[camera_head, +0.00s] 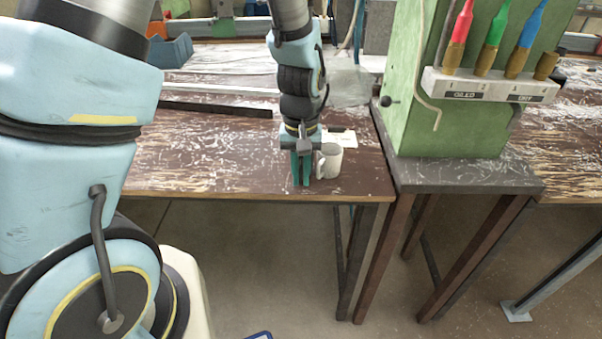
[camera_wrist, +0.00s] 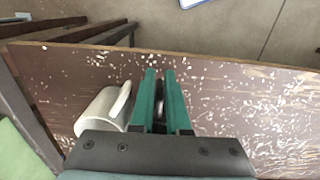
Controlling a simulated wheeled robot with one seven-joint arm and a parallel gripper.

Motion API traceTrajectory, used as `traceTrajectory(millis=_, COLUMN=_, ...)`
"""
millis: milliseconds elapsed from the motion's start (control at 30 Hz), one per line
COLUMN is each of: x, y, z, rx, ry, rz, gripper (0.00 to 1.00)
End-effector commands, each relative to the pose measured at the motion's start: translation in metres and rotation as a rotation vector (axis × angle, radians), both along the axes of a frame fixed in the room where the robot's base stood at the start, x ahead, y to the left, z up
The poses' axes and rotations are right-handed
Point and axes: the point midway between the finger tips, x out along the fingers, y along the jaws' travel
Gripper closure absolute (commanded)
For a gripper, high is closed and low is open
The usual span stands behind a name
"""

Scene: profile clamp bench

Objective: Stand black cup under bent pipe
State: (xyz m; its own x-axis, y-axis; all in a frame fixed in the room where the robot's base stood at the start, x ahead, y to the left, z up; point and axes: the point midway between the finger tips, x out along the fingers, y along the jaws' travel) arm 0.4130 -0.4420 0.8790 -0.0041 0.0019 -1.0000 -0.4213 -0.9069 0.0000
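A pale cream mug (camera_head: 330,160) stands upright on the brown bench near its front edge. It also shows in the wrist view (camera_wrist: 100,110), with its handle turned towards my gripper. My gripper (camera_head: 301,182) points down just left of the mug, its teal fingers apart by a narrow gap. In the wrist view, a dark shape shows between the fingers (camera_wrist: 162,75); I cannot tell what it is. I can make out no black cup.
The green cabinet (camera_head: 405,110) stands on a dark side table (camera_head: 470,178) right of the bench (camera_head: 220,165). A labelled ledge (camera_head: 490,86) holds coloured nozzles. A dark bar (camera_head: 215,108) lies across the bench. A blue bin (camera_head: 172,52) is at the back left. The front left of the bench is clear.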

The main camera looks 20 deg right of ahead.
Motion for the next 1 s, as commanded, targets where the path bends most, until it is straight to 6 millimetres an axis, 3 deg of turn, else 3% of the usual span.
traceTrajectory(millis=33, x=0.000, y=0.000, z=0.000, rx=0.000, ry=0.000, rz=0.000, gripper=0.79)
traceTrajectory(millis=200, x=0.000, y=0.000, z=0.000, rx=0.000, ry=0.000, rz=0.000, gripper=0.60)
traceTrajectory(millis=567, x=0.000, y=-0.001, z=0.008, rx=-0.002, ry=-0.001, rz=0.000, gripper=0.60)
traceTrajectory(millis=767, x=0.001, y=-0.002, z=0.039, rx=-0.006, ry=-0.005, rz=-0.001, gripper=0.60)
traceTrajectory(millis=1000, x=0.001, y=-0.001, z=0.089, rx=-0.005, ry=-0.004, rz=-0.001, gripper=0.60)
